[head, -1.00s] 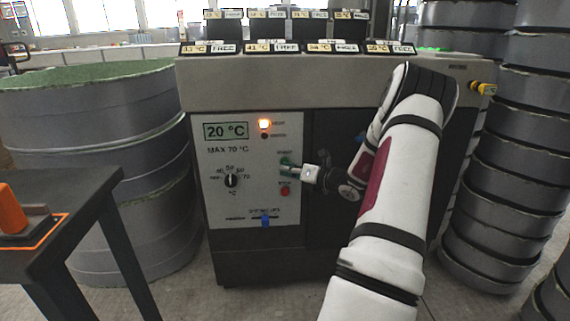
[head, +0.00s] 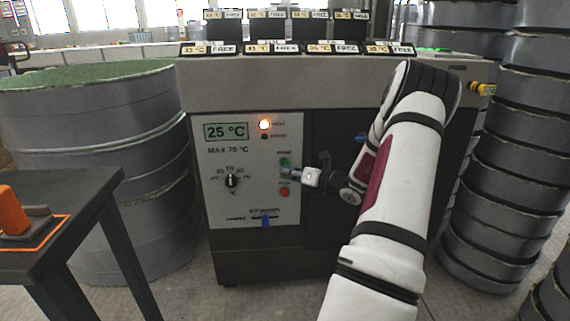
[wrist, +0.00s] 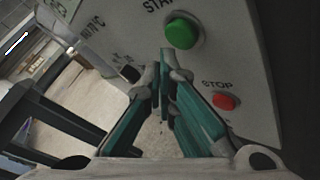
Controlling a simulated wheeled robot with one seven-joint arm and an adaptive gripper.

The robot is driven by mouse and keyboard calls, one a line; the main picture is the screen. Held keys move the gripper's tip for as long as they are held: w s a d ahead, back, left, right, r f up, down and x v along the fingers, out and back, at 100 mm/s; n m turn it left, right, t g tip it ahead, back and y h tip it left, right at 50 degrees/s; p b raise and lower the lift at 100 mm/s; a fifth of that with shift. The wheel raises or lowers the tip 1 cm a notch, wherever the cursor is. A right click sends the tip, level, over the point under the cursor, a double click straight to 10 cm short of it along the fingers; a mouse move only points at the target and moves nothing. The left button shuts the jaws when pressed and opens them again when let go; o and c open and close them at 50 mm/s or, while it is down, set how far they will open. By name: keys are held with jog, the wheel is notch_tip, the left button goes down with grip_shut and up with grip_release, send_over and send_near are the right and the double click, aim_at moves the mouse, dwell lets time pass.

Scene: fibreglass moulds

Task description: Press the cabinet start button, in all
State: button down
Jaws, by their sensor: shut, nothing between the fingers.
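The cabinet (head: 262,270) stands ahead with a pale control panel (head: 225,205) on its front. The green start button (head: 285,161) is on the panel's right side and shows large in the wrist view (wrist: 182,32). The red stop button (head: 284,192) is below it, and it also shows in the wrist view (wrist: 226,102). My gripper (head: 289,173) is shut and empty, with its fingertips (wrist: 166,60) just below the green button. In the wrist view the green button is uncovered, and the tips look apart from it.
A dark table (head: 90,190) with an orange object (head: 12,212) is at the left. Grey drums (head: 90,110) stand left, and stacked round moulds (head: 525,130) stand right.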

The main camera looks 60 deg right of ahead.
jog(key=shift+s+a+p, duration=0.65)
jog(key=shift+s+a, duration=1)
jog(key=shift+a, duration=0.25)
